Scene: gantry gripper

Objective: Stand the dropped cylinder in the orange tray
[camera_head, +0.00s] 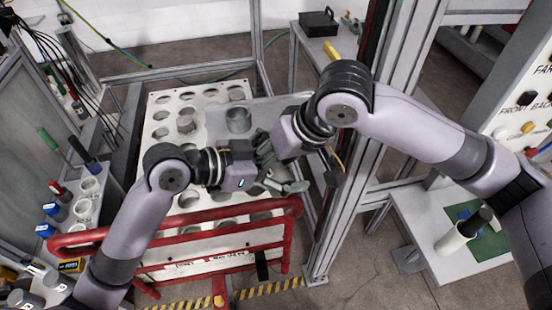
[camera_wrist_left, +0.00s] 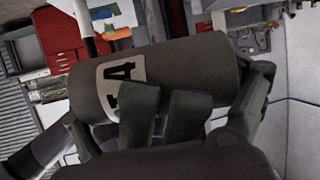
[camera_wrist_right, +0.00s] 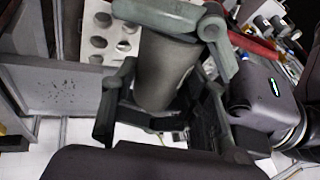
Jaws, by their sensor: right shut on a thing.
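A dark grey cylinder with a white label marked "A" (camera_wrist_left: 205,72) lies across the left wrist view. It also shows in the right wrist view (camera_wrist_right: 165,68), between the fingers of my right gripper (camera_wrist_right: 160,75), which is shut on it. In the head view my right gripper (camera_head: 268,150) is over the perforated rack's right side and mostly hides the cylinder. My left gripper (camera_head: 256,177) is close beside it, with its fingers (camera_wrist_left: 165,115) in front of the cylinder. Whether they grip it is unclear. I cannot make out an orange tray.
A white rack (camera_head: 160,98) with round holes stands below the grippers, with a grey plate (camera_head: 216,128) and upright grey cylinders (camera_head: 238,120) on it. A red rail (camera_head: 180,220) crosses its front. A metal post (camera_head: 345,215) stands at right.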

